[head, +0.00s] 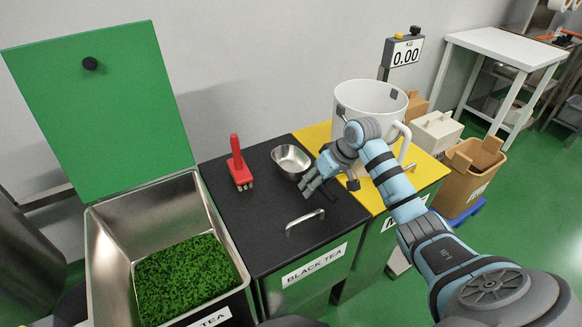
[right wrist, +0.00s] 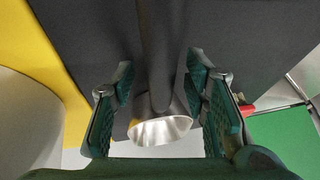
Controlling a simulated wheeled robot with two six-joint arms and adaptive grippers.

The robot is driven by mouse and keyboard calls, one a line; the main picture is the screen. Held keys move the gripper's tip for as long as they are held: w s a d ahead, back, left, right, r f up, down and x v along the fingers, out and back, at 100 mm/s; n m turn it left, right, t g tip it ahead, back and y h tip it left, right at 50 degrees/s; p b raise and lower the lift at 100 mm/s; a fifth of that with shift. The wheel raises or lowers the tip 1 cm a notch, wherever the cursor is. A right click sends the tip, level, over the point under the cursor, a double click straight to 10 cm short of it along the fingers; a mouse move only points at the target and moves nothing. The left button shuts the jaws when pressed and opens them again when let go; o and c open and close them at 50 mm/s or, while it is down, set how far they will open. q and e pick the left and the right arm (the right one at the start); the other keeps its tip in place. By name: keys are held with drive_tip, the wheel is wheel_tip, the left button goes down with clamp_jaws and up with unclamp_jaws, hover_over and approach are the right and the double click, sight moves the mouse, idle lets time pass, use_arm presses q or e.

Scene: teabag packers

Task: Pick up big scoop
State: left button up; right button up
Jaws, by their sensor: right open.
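The big scoop (head: 291,157) is a shiny metal bowl on the black counter top, left of my right gripper (head: 312,182). In the right wrist view the scoop's bowl (right wrist: 160,131) shows low in the middle, and its dark handle (right wrist: 157,50) runs up from it. My right gripper (right wrist: 163,105) is open, with one green finger on each side of the scoop. I cannot tell whether a finger touches it. My left gripper is not in view.
A red hand tool (head: 239,168) lies left of the scoop. A steel bin (head: 110,240) of green tea leaves has its green lid (head: 110,110) raised. A large white pot (head: 350,92) stands on the yellow top, near a scale display (head: 405,52).

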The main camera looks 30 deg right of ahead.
drive_tip(key=shift+f+p, duration=0.2)
drive_tip(key=shift+p, duration=0.15)
idle(0.4)
clamp_jaws()
